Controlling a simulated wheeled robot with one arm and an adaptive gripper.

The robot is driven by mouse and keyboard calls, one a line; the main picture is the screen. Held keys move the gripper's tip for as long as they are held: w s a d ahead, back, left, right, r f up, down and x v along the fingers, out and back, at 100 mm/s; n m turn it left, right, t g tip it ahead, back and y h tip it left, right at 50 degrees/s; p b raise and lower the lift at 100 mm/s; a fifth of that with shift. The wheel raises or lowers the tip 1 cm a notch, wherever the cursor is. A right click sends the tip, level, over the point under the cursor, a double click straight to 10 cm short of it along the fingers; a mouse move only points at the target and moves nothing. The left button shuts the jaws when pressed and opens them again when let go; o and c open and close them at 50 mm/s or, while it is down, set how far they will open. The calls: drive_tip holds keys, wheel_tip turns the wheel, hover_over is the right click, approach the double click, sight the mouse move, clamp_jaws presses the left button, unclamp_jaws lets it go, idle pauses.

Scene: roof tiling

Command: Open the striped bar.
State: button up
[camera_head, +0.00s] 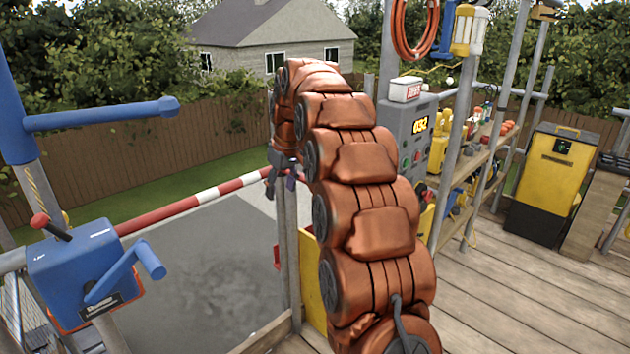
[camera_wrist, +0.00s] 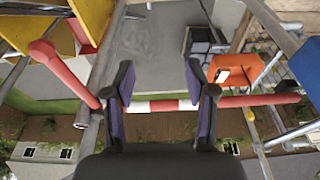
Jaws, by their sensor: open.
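The red-and-white striped bar (camera_head: 205,195) spans the opening at the platform's edge, from beside the blue crank box at left to near the grey post. My gripper (camera_head: 284,176) is by the bar's right end, partly hidden by my arm. In the wrist view, which looks upside down, my gripper (camera_wrist: 160,80) is open with nothing held between its fingers. The striped bar (camera_wrist: 165,104) crosses behind the fingers, its white part showing in the gap. I cannot tell whether the fingers touch it. A red rod (camera_wrist: 68,77) slants up at left there.
A blue crank box (camera_head: 85,270) with a handle stands at front left. A grey post (camera_head: 290,250) stands below my gripper. A control panel (camera_head: 412,128) and loaded shelves stand to the right. The wooden deck (camera_head: 510,285) at front right is clear.

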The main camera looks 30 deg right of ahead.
drive_tip(key=w+d+f+t+h, duration=0.1)
drive_tip(key=w+d+f, duration=0.1)
drive_tip(key=w+d, duration=0.55)
drive_tip(key=w+d+f+t+h, duration=0.1)
drive_tip(key=w+d, duration=0.3)
drive_tip(key=d, duration=0.7)
drive_tip(key=shift+n, duration=0.4)
drive_tip(key=shift+a+p+x, duration=0.15)
drive_tip(key=shift+p+x, duration=0.5)
drive_tip(key=shift+x, duration=1.4)
drive_tip(key=shift+a+p+x, duration=0.15)
drive_tip(key=shift+p+x, duration=0.5)
drive_tip(key=shift+x, duration=1.4)
clamp_jaws()
